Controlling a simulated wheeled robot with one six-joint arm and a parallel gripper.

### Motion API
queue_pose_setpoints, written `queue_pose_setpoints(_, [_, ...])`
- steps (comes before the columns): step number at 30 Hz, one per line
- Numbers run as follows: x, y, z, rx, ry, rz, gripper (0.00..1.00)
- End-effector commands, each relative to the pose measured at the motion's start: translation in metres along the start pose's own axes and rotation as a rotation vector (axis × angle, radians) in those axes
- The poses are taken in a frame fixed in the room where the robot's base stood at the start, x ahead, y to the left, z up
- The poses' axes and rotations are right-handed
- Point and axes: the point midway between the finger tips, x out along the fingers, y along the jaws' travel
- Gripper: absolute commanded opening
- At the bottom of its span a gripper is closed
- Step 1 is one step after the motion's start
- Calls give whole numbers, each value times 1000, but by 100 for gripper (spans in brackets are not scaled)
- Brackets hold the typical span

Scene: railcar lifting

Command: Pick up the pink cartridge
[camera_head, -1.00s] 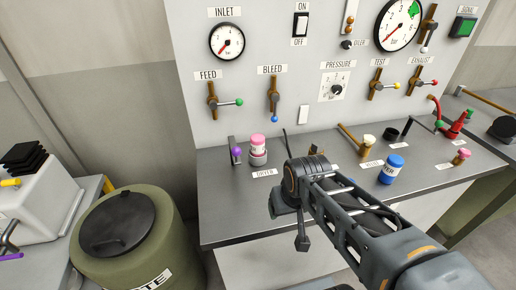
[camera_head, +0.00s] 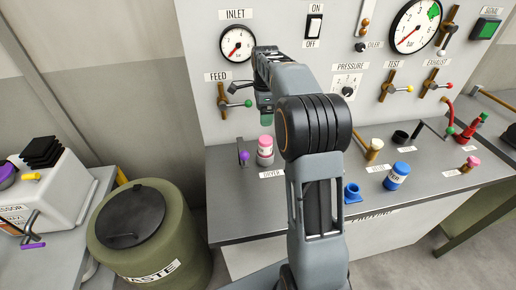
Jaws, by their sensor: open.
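The pink cartridge (camera_head: 265,145), pink with a white band, stands upright in a grey round holder (camera_head: 265,159) behind the dryer label on the bench. My gripper (camera_head: 266,118) is above the cartridge, at the end of my arm folded over from the right. It appears to point down, apart from the cartridge, with a gap between them. Its fingers are small and partly hidden by my own arm, and I see nothing held in it.
A purple-knobbed lever (camera_head: 244,155) stands close left of the cartridge. The feed valve (camera_head: 224,102) and inlet gauge (camera_head: 237,44) are on the panel behind. A blue canister (camera_head: 397,176) and blue fitting (camera_head: 352,193) lie right of my arm. The bench front (camera_head: 245,215) is clear.

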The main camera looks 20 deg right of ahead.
Motion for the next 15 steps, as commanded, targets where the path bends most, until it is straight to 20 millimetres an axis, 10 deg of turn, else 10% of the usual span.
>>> queue_pose_setpoints(15, [64, 3, -6, 106, 1, 13, 87])
